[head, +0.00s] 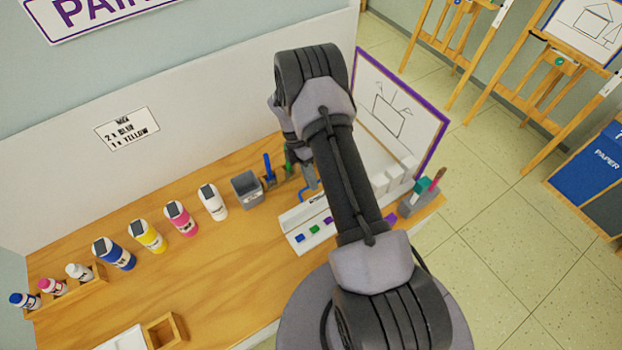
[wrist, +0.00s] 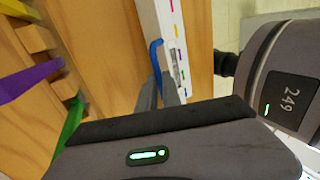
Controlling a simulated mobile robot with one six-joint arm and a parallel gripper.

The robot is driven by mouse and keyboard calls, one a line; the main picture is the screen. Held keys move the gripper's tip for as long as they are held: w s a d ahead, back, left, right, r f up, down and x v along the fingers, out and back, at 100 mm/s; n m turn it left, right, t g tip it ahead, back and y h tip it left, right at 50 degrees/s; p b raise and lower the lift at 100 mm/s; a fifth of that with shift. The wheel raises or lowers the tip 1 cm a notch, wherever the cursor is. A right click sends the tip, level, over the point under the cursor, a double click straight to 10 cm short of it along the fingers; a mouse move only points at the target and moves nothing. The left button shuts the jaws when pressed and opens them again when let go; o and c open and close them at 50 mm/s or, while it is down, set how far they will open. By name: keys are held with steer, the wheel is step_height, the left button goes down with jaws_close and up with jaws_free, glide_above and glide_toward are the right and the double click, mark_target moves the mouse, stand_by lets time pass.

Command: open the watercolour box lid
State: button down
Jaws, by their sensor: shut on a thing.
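The watercolour box (head: 303,242) is a long white box with small coloured squares, on the wooden table at the right, partly hidden behind my arm. It also shows in the wrist view (wrist: 167,12) as a narrow white strip with coloured marks. A blue curved handle (wrist: 154,56) stands along its edge, and also shows in the head view (head: 308,183). My gripper (wrist: 159,88) is at this handle, its grey fingers shut on it.
Paint bottles (head: 149,236) line the table's back. White blocks (head: 380,184) and a drawing board (head: 427,128) are behind my arm. The table's front middle (head: 235,285) is clear.

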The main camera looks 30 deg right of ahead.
steer(key=shift+w+f, duration=0.3)
steer(key=shift+w, duration=0.05)
stand_by(0.4)
steer(key=c, duration=1.5)
jaws_free()
steer(key=shift+w, duration=0.1)
steer(key=p+v, duration=0.2)
steer(key=v, duration=1.5)
steer(key=shift+r, duration=0.25)
